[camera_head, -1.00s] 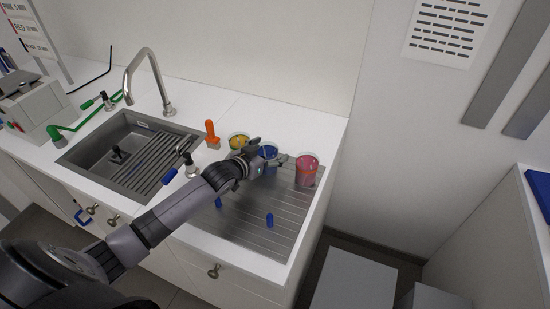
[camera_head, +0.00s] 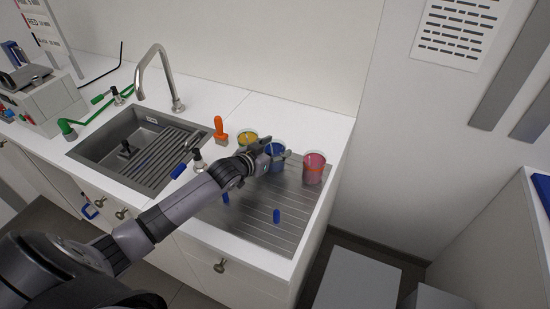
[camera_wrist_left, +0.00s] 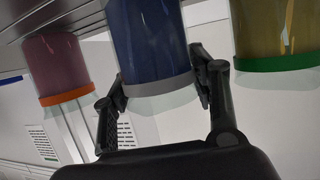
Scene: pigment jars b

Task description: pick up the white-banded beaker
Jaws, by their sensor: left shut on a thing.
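The white-banded beaker (camera_head: 275,149) holds blue contents and stands among the beakers at the back of the steel drainboard. In the left wrist view the blue beaker (camera_wrist_left: 150,45) fills the middle, with its pale grey-white band (camera_wrist_left: 160,86) near the rim. My left gripper (camera_head: 273,157) is shut on this beaker, one finger on each side. In the left wrist view its fingers (camera_wrist_left: 161,84) touch the beaker's sides around the band. The head view does not clearly show whether the base is off the drainboard. My right gripper is not in view.
A pink beaker (camera_head: 314,168) with an orange band stands close on the right. A yellow beaker (camera_head: 247,138) with a green band stands close on the left. An orange object (camera_head: 219,130) and the sink's tap (camera_head: 141,72) are further left.

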